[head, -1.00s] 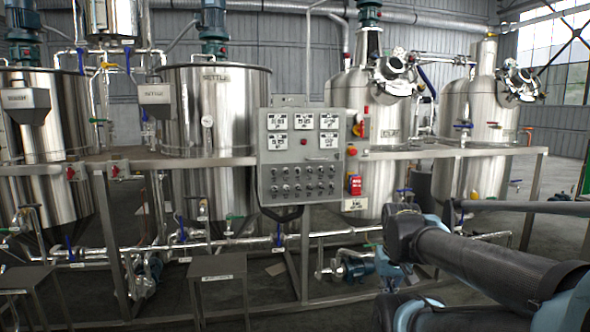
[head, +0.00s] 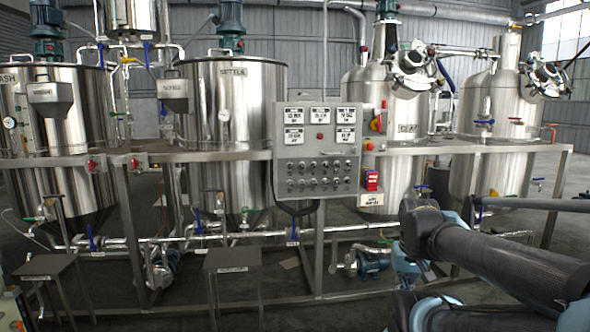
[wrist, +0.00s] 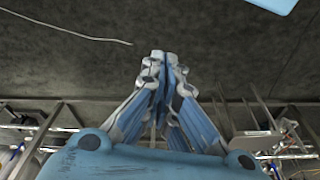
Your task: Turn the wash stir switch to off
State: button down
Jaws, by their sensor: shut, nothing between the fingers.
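A grey control panel (head: 318,150) stands in the middle of the head view, in front of the rail between the tanks. It has several small displays on top and two rows of small knobs (head: 319,174) below. Their labels are too small to read, so I cannot tell which one is the wash stir switch or how it is set. In the wrist view my gripper (wrist: 160,58) is shut and empty, over the floor and apart from the panel. In the head view my arm (head: 470,250) lies at the lower right, and the gripper is out of view there.
The wash tank (head: 60,140) is at the left, the settle tank (head: 236,130) beside it, and a vessel marked clay (head: 405,150) right of the panel. Two low stands (head: 232,258) and (head: 45,268) are in front. Red switches (head: 135,164) sit on the left rail. Pipes and pumps run low.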

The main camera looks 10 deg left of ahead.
dwell(0.4)
jog(key=c, duration=2.1)
grip_release()
jog(key=shift+c, duration=0.2)
jog(key=o, duration=0.4)
jog(key=shift+s+r, duration=0.2)
jog(key=shift+r, duration=0.05)
jog(key=o, duration=0.4)
jog(key=w+r+t, duration=0.1)
jog(key=w, duration=0.4)
jog(key=w+d+r+n+t+h, duration=0.1)
jog(key=w+r+t, duration=0.1)
jog(key=w, duration=0.3)
jog(key=w+r+n+t, duration=0.1)
jog(key=w, duration=0.4)
jog(key=shift+d+r+t+h, duration=0.25)
jog(key=shift+r+t+h, duration=0.05)
jog(key=shift+r+t, duration=0.1)
jog(key=w+a+r+n+t, duration=0.1)
jog(key=w+r+n+t, duration=0.2)
jog(key=w, duration=0.5)
jog(key=n+t+y, duration=0.6)
jog(key=n+y, duration=0.7)
jog(key=n, duration=0.1)
send_near(291, 167)
jog(key=x, duration=0.9)
jog(key=shift+f, duration=0.15)
